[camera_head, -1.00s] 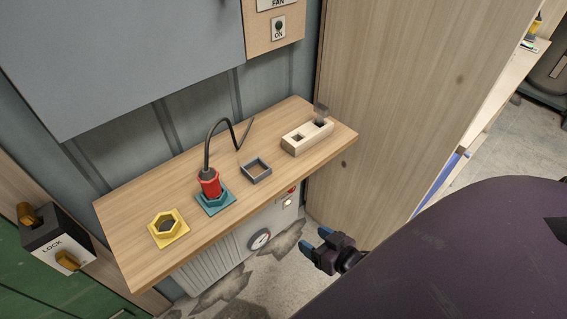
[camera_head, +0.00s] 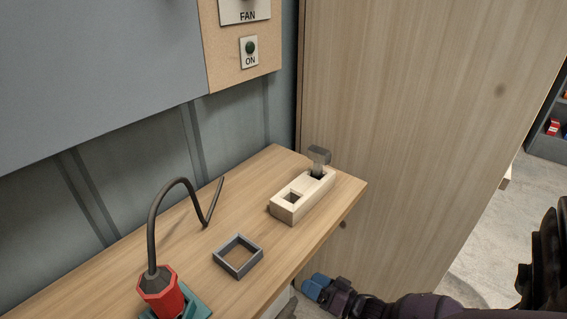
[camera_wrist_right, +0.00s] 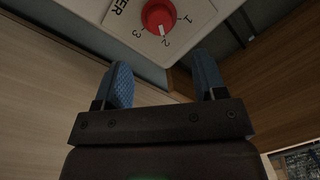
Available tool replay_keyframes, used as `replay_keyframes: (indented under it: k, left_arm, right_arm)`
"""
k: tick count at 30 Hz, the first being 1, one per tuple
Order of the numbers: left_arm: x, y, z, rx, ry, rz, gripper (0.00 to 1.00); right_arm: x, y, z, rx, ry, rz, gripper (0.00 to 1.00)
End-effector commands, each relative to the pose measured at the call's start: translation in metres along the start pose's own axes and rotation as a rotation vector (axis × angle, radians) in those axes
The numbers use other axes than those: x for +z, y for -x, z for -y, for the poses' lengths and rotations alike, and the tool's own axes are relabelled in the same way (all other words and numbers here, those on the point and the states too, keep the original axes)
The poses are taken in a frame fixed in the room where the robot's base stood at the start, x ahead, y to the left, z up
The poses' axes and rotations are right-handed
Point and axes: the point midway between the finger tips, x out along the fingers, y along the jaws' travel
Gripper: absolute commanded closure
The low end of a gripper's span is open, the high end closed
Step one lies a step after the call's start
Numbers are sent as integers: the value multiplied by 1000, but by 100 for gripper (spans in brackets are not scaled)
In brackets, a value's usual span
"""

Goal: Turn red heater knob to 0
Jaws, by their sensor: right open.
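The red heater knob (camera_wrist_right: 158,16) shows at the top of the right wrist view, on a pale panel (camera_wrist_right: 203,12) marked 1, 2 and 3. Its white pointer mark faces the 2; the 0 is not visible. My right gripper (camera_wrist_right: 165,85) is open and empty, its blue fingers apart and short of the knob. In the head view my right gripper (camera_head: 314,287) is low, beside the shelf's front edge. There the shelf hides the knob, and only a sliver of the pale heater (camera_head: 277,304) shows. My left gripper is out of view.
The wooden shelf (camera_head: 228,208) above the heater holds a grey square frame (camera_head: 238,256), a wooden block with holes (camera_head: 303,195) and a red plug (camera_head: 162,296) with a black cable. A tall wooden panel (camera_head: 400,120) stands at the right. A fan switch (camera_head: 250,50) is above.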

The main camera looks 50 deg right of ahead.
Motion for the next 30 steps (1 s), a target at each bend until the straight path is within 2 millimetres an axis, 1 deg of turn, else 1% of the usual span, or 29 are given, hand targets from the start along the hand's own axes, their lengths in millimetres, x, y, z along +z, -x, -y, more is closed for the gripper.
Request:
replay_keyframes:
  k: [3,9,15,21,29,30]
  left_arm:
    - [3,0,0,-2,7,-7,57]
    - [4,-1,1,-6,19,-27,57]
    - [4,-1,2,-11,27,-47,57]
    - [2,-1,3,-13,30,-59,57]
    - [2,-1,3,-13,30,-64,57]
    - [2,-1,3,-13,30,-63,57]
  right_arm:
    - [2,-21,0,-1,0,0,35]
    - [3,-54,-1,1,1,3,35]
    - [2,-78,-1,1,1,3,35]
    - [1,-88,0,1,1,2,35]
    - [0,-89,0,1,2,2,35]
    - [1,-89,0,1,2,2,40]
